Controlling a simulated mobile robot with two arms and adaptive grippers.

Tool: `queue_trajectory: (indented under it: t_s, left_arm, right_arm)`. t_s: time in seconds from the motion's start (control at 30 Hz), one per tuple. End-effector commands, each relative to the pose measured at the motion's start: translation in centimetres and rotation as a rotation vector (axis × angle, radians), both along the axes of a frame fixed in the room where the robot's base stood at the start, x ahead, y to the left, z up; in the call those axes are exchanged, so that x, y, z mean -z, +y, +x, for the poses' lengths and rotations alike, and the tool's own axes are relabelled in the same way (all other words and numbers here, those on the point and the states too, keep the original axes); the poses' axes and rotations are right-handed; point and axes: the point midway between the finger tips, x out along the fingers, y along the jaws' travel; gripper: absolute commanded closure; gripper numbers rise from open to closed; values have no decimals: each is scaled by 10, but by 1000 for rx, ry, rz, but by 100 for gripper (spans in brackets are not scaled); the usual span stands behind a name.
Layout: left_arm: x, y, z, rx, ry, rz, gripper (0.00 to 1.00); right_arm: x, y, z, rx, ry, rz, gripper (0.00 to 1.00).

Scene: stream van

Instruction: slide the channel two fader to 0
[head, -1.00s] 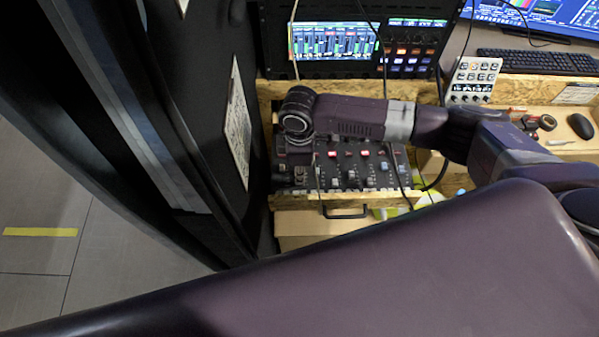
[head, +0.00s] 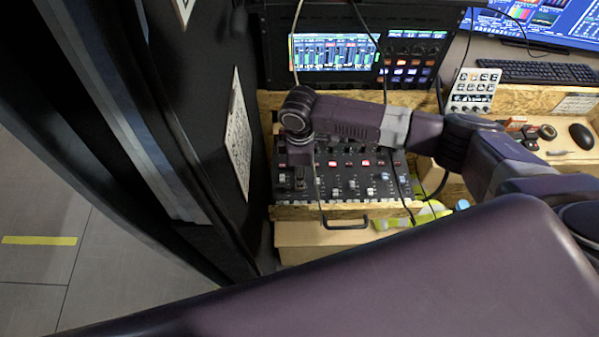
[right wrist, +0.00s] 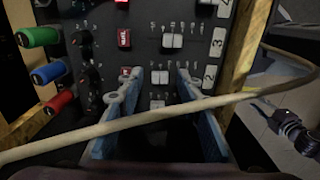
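The black mixer (head: 345,188) sits in a wooden frame. In the right wrist view, its panel (right wrist: 146,48) has numbered white labels along the right side. A white two-part fader cap (right wrist: 160,77) lies level with the label reading 2 (right wrist: 209,76). My right gripper (right wrist: 157,80) is open, its blue-grey fingers on either side of this cap with visible gaps. Contact depth cannot be told. In the head view my right gripper (head: 299,180) points down over the mixer's left end, and its fingertips are hard to make out. My left gripper is not in view.
A pale cable (right wrist: 130,123) crosses in front of the fingers in the right wrist view. Another white cap (right wrist: 172,41) and red buttons (right wrist: 125,38) are close by. Coloured plugs (right wrist: 45,72) stick out at the left. A dark wall panel (head: 205,110) stands left of the mixer.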

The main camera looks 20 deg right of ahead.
Motion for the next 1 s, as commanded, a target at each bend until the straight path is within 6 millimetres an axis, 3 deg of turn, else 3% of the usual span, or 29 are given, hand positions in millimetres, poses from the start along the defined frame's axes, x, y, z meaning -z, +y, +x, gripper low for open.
queue_trajectory:
  t_s: [0.17,0.6,0.8,1.0]
  left_arm:
    - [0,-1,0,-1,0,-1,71]
    - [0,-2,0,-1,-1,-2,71]
    - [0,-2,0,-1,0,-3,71]
    - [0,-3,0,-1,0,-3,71]
  right_arm:
    - [-18,0,1,-1,-3,1,67]
    - [-104,0,1,0,-2,1,67]
    - [-119,0,1,0,-2,0,67]
    - [-120,0,0,0,-1,1,67]
